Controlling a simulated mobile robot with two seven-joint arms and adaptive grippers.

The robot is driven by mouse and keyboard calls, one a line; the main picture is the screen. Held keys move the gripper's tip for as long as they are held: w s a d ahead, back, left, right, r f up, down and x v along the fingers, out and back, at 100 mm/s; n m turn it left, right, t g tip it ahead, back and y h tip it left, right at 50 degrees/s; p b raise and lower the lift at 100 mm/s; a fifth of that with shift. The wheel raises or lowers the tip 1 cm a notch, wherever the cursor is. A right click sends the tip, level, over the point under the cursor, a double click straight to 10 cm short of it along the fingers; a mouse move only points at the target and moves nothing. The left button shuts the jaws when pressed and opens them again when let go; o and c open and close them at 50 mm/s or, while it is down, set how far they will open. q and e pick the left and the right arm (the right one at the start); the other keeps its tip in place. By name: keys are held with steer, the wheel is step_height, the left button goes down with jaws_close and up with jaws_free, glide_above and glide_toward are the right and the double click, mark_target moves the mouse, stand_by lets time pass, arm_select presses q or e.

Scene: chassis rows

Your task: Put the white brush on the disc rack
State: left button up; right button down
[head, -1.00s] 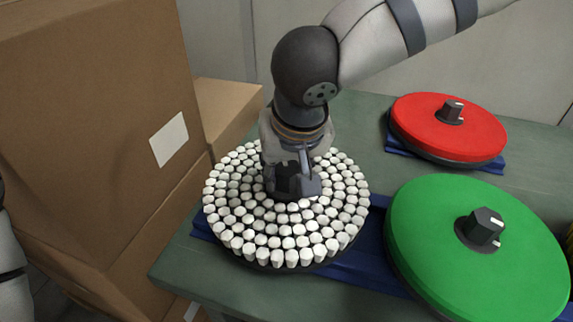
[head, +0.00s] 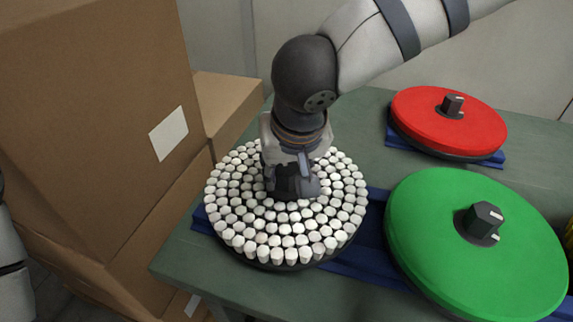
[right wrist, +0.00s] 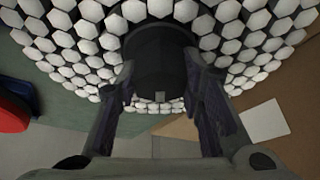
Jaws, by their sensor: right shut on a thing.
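The white brush (head: 250,239) is a round disc covered in rings of white tufts, on a dark rim. It is over the left part of the green table in the head view, and its tufts also fill the top of the right wrist view (right wrist: 232,40). My right gripper (head: 290,187) is shut on the dark hub at its middle; the fingers flank the hub in the wrist view. The blue disc rack (head: 361,263) shows on both sides beneath the brush. The brush hides whether it touches the rack. My left gripper is out of view.
A green disc (head: 430,240) with a dark knob lies right of the brush. A red disc (head: 415,110) sits on a blue base at the back right. Cardboard boxes (head: 90,110) stand beside the table on the left. Bare green tabletop (head: 350,135) lies behind the brush.

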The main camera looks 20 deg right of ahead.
steer(key=c, duration=1)
jaws_free()
steer(key=v, duration=1.2)
